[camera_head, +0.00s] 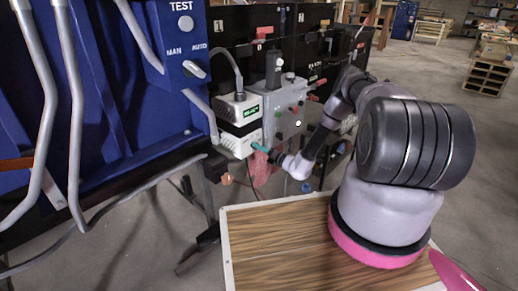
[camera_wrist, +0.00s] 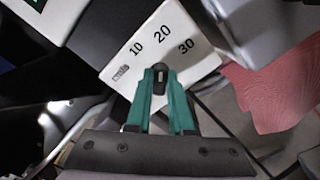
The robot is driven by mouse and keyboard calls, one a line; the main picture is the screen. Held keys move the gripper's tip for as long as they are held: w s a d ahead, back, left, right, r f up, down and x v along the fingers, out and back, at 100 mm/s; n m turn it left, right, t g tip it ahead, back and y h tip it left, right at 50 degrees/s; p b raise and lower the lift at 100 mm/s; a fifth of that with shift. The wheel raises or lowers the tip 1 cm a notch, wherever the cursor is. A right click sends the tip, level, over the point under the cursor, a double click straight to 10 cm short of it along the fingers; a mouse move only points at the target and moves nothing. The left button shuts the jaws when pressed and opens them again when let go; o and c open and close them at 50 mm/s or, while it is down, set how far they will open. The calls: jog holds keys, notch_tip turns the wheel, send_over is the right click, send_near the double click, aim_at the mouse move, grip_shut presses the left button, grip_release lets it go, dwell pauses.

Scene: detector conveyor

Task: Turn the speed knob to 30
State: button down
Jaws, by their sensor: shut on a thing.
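The speed knob (camera_wrist: 160,75) is a small dark knob on a white panel (camera_wrist: 195,68) marked 10, 20 and 30. My gripper (camera_wrist: 161,82) has green fingers, and they are shut on the knob from both sides. The knob's visible end points roughly up toward the 20; its exact setting is hard to read because the fingers cover part of it. In the head view my gripper (camera_head: 262,148) reaches the lower right side of the white control box (camera_head: 239,143); the knob is hidden there.
A grey box with coloured buttons (camera_head: 290,108) stands right behind the white box. A blue cabinet with a MAN/AUTO switch (camera_head: 194,69) is at the left. A wood-topped surface (camera_head: 275,245) lies in front. A red, cloth-like shape (camera_wrist: 270,95) is near the gripper.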

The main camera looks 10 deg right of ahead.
jog(key=shift+w+m, duration=0.15)
jog(key=shift+m, duration=4.05)
jog(key=c, duration=0.8)
grip_release()
jog(key=shift+d, duration=0.1)
jog(key=shift+f, duration=0.1)
jog(key=v, duration=1)
jog(key=shift+s+d, duration=0.15)
jog(key=shift+s, duration=0.25)
